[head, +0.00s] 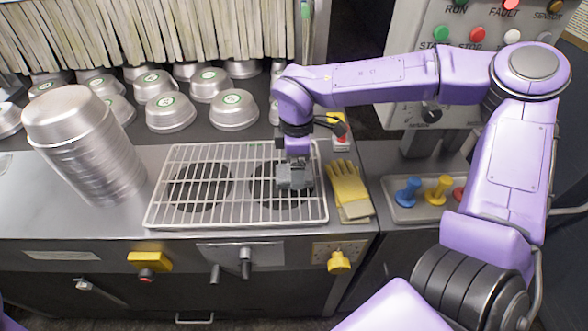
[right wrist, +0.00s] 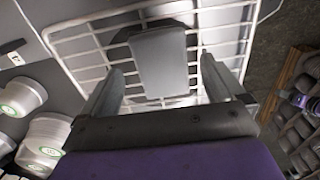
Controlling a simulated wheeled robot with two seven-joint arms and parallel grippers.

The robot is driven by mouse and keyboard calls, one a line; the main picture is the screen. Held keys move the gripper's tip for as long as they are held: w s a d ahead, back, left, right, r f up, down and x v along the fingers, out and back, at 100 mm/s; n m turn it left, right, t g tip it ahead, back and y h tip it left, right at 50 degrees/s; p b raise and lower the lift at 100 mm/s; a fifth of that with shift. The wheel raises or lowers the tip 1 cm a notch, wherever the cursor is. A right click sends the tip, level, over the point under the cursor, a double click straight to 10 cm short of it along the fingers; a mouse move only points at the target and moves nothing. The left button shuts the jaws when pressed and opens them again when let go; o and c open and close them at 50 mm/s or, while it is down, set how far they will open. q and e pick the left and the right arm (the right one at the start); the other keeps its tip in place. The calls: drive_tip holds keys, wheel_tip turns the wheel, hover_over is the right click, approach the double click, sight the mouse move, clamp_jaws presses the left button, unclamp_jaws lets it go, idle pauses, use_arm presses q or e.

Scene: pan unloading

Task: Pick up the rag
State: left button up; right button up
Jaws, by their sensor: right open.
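A grey, flat, rounded rectangular piece (right wrist: 158,62) shows between my fingers in the right wrist view, over the white wire rack; it looks like the rag, but I cannot tell its material. My right gripper (head: 294,184) points down over the right part of the wire rack (head: 215,222) in the head view. Its two fingers are spread apart in the right wrist view (right wrist: 162,72), one on each side of the grey piece, with gaps beside it. In the head view the gripper and the grey piece blend together. My left gripper is out of view.
Yellow gloves (head: 348,186) lie right of the rack. A tall stack of metal pans (head: 90,145) stands at its left. Several upturned pans (head: 170,112) sit behind. A tray with colored knobs (head: 408,213) lies farther right, below a control panel (head: 420,75).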

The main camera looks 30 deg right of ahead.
drive_tip(key=shift+f, duration=0.55)
drive_tip(key=shift+s+f, duration=0.1)
drive_tip(key=shift+s, duration=0.15)
drive_tip(key=shift+w, duration=0.1)
drive_tip(key=c, duration=1.2)
drive_tip(key=shift+r, duration=0.35)
drive_tip(key=shift+c, duration=0.2)
wheel_tip(320, 180, up, 3)
drive_tip(key=shift+f+b, duration=0.15)
drive_tip(key=shift+b, duration=0.35)
drive_tip(key=s+r+b, duration=0.3)
drive_tip(key=s+r, duration=0.6)
drive_tip(key=s, duration=0.5)
drive_tip(key=shift+r, duration=0.3)
